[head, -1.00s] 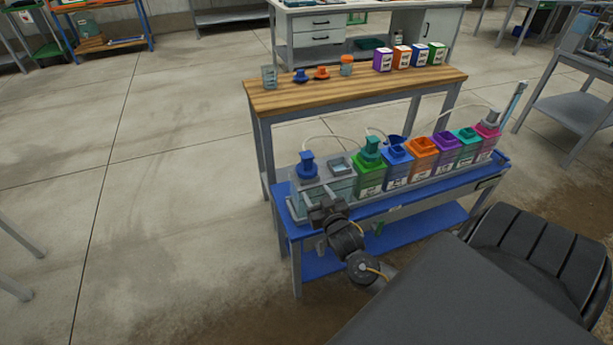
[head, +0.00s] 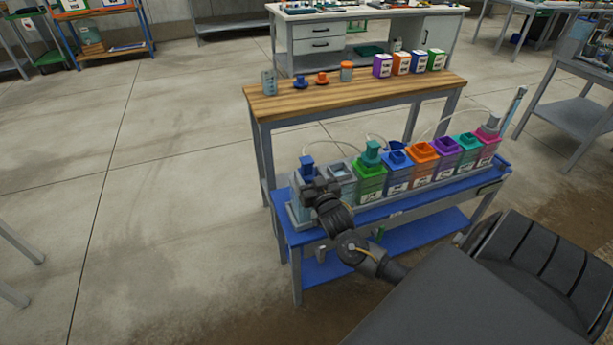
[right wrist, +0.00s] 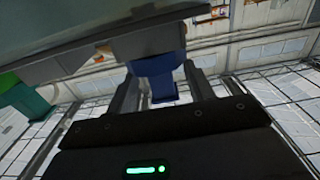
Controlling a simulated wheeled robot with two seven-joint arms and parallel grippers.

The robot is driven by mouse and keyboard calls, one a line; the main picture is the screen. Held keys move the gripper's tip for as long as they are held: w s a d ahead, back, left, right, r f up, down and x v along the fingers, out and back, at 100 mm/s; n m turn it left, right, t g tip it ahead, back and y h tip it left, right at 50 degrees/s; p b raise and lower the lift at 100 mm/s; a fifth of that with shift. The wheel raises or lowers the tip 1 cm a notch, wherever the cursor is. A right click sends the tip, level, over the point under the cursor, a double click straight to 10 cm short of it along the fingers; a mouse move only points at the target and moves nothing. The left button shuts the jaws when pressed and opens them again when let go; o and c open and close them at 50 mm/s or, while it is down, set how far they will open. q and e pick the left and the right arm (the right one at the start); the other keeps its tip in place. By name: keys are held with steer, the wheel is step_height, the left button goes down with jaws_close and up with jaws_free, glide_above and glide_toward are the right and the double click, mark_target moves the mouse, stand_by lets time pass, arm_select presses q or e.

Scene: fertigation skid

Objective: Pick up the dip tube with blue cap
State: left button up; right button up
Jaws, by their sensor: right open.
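The dip tube's blue cap (head: 306,163) stands upright at the left end of the row on the blue skid bench, on a clear grey-topped tank. A thin pale hose runs from it. My right gripper (head: 309,187) is at this tank, just in front of the cap and partly covering it. In the right wrist view the blue cap (right wrist: 154,72) shows between the two open fingers. I cannot tell whether either finger touches it. The tube below the cap is hidden. My left gripper is out of view.
Green (head: 368,183), blue, orange, purple, teal and pink containers stand in a row right of the tank. A wooden-topped table (head: 350,95) behind holds a beaker, blue and orange caps, a jar and several boxes. Open floor lies to the left.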

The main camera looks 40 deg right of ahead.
steer(key=x, duration=0.4)
steer(key=shift+w+d, duration=0.15)
steer(key=shift+w, duration=0.2)
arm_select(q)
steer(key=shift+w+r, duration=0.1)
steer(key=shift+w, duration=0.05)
